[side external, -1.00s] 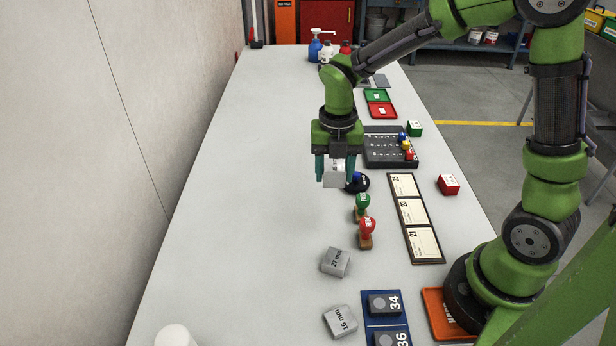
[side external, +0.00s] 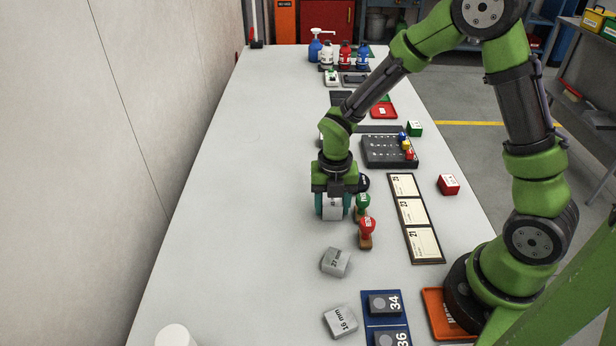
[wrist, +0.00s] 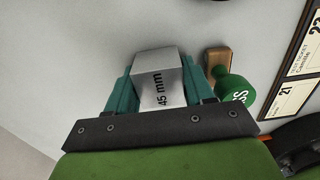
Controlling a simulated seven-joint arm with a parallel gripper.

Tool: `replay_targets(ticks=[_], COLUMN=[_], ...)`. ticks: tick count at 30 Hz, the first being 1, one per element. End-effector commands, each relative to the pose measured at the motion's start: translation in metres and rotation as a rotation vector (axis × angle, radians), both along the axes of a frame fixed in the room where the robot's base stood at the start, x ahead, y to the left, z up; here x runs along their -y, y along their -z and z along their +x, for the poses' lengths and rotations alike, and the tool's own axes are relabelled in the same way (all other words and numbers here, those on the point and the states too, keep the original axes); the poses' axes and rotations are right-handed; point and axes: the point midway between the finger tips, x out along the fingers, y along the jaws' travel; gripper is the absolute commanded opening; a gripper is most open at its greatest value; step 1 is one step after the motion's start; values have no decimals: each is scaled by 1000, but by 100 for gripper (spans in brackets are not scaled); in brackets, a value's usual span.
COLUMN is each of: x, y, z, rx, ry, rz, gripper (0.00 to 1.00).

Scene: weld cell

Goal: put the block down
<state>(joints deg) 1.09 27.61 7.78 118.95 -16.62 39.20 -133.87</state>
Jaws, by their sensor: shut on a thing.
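A grey metal block marked "45 mm" (wrist: 158,84) is between the teal fingers of my gripper (wrist: 158,92) in the wrist view. In the side view the block (side external: 332,207) is low at the table (side external: 240,180), upright between the fingers of my gripper (side external: 332,206). I cannot tell whether its underside touches the table. My gripper is shut on it. A green-handled stamp (side external: 362,205) is close to its right, and it also shows in the wrist view (wrist: 234,86).
A red-handled stamp (side external: 367,230) stands nearby to the right. Grey blocks marked 27 mm (side external: 336,262) and 16 mm (side external: 340,322) lie nearer the camera. Job tickets (side external: 412,212) lie in a frame at right. The table's left side is clear.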

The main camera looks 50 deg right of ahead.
Motion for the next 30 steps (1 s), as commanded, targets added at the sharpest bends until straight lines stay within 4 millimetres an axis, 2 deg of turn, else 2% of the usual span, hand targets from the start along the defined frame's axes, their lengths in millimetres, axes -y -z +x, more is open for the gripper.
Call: replay_targets(ticks=[2,3,5,13,17,30], x=[0,0,0,0,0,0], y=[2,3,3,2,-7,-95], z=[0,0,0,0,1,1], rx=[-1,-1,-1,0,1,6], ry=[0,1,1,0,1,0], rz=[1,0,0,0,0,0], gripper=[13,55,63,63,63,63])
